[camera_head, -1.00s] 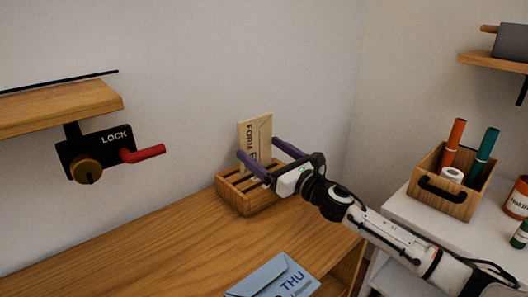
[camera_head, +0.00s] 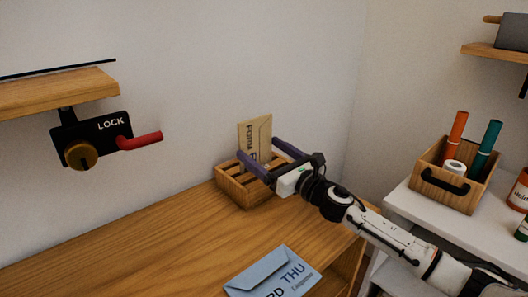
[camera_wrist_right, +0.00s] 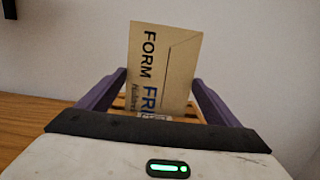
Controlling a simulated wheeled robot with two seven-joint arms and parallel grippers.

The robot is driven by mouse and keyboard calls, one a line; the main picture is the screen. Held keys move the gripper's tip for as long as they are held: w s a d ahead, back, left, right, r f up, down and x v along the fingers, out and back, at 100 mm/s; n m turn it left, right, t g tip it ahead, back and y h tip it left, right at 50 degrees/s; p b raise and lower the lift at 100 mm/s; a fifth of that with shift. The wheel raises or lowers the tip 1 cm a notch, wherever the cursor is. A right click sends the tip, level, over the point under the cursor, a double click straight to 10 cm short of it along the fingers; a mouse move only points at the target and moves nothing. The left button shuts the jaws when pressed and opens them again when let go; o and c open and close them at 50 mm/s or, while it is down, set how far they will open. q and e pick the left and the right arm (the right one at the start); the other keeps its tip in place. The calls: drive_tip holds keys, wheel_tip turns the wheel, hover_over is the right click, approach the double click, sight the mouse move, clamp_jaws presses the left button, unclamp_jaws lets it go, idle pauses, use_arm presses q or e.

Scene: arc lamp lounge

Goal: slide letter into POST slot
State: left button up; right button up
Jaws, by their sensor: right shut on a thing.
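A tan letter (camera_head: 262,133) reading "FORM FRI" stands upright at a slatted wooden rack (camera_head: 232,186) by the back wall. My right gripper (camera_head: 258,157) is shut on the letter, one purple finger at each side edge. In the right wrist view the letter (camera_wrist_right: 165,65) leans slightly between the fingertips (camera_wrist_right: 160,78), with rack slats behind its lower part. The letter's bottom edge is hidden, so I cannot tell how deep it sits. A blue letter (camera_head: 262,272) marked "THU" lies on the desk. No POST label is legible. My left gripper is not in view.
The wooden desk (camera_head: 130,245) is clear left of the blue letter. A black LOCK panel (camera_head: 95,139) with a red handle hangs under a shelf (camera_head: 60,101) at left. A wooden box (camera_head: 444,192) with tubes stands on a white cabinet at right.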

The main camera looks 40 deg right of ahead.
sight(257, 159)
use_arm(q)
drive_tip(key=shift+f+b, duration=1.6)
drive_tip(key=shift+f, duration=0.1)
use_arm(e)
drive_tip(key=shift+f, duration=1.85)
drive_tip(key=o, duration=1)
drive_tip(key=s, duration=0.6)
drive_tip(key=s+f, duration=0.1)
drive_tip(key=s, duration=0.2)
drive_tip(key=shift+d+f+b, duration=0.1)
drive_tip(key=shift+d+b, duration=0.2)
drive_tip(key=shift+d, duration=0.05)
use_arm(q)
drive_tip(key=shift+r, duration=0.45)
use_arm(e)
drive_tip(key=shift+s, duration=0.65)
